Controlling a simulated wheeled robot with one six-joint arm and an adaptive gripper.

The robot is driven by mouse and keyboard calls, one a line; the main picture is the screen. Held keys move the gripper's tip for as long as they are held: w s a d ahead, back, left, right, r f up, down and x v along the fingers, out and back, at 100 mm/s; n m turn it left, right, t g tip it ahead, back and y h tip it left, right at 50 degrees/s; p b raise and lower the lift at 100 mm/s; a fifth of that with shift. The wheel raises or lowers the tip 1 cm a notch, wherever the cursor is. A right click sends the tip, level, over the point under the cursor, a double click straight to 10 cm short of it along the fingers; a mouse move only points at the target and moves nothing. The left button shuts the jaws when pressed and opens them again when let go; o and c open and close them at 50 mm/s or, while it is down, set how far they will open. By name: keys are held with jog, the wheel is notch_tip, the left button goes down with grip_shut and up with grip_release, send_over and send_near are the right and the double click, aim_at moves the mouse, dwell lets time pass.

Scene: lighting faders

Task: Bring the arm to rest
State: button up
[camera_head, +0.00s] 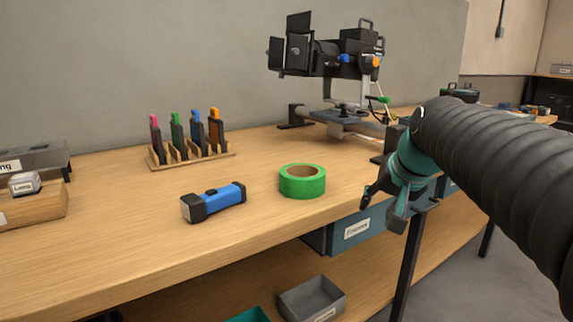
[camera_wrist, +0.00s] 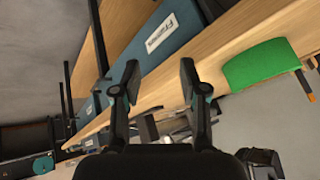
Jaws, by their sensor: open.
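My arm enters from the right of the head view. My gripper (camera_head: 382,205) hangs in front of the bench's front edge, to the right of the green tape roll, and touches nothing that I can see. In the wrist view my gripper (camera_wrist: 160,75) has its two fingers apart with nothing held between them. Behind the fingers, a blue drawer with a white label (camera_wrist: 160,32) shows under the bench top.
The wooden bench (camera_head: 120,250) carries a blue flashlight (camera_head: 222,199), a green tape roll (camera_head: 302,182), a rack (camera_head: 190,160) of coloured tools and a stage light (camera_head: 340,55). A grey bin (camera_head: 312,298) sits on the lower shelf. Open floor lies at right.

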jog(key=s+a+f+n, duration=0.1)
jog(key=s+f, duration=0.7)
jog(key=s, duration=0.2)
jog(key=s+a+f+n+g+h, duration=0.1)
jog(key=s+f+n, duration=0.1)
jog(key=s+f, duration=0.6)
jog(key=s, duration=0.2)
jog(key=shift+s+n, duration=0.3)
jog(key=shift+s, duration=0.1)
jog(key=shift+f, duration=0.1)
